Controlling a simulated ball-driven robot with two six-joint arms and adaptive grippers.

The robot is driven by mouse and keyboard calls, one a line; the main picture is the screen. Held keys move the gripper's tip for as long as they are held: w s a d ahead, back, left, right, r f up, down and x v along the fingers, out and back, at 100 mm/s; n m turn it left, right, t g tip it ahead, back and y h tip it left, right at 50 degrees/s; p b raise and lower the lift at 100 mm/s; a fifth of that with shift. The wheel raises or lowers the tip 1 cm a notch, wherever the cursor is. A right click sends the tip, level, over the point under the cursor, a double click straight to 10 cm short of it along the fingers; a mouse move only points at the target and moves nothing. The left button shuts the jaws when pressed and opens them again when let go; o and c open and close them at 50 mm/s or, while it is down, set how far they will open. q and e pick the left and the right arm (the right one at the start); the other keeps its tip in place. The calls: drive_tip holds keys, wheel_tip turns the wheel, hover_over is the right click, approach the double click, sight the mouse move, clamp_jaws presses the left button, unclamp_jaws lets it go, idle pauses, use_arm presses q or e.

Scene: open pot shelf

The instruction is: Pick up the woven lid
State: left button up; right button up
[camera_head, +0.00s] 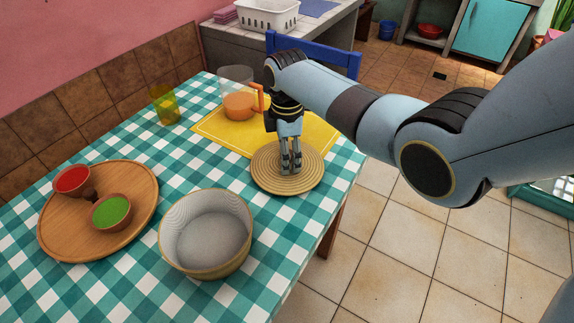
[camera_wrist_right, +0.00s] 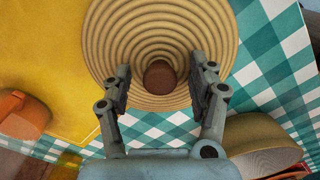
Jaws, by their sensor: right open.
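The woven lid (camera_head: 262,179) is a round tan coil disc lying on the table, partly over the corner of the yellow placemat. In the right wrist view the lid (camera_wrist_right: 107,35) shows its rings and a round brown knob (camera_wrist_right: 159,77) at its middle. My right gripper (camera_head: 290,170) points down above the lid and hides the knob in the head view. In the right wrist view my right gripper (camera_wrist_right: 163,78) is open, with one finger on each side of the knob. I cannot tell how far the fingertips are above the lid. My left gripper is not in view.
A woven basket (camera_head: 208,272) stands open in front of the lid. A wooden tray (camera_head: 62,242) with a red bowl (camera_head: 73,181) and a green bowl (camera_head: 111,212) is at left.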

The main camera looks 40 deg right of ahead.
clamp_jaws()
idle(0.3)
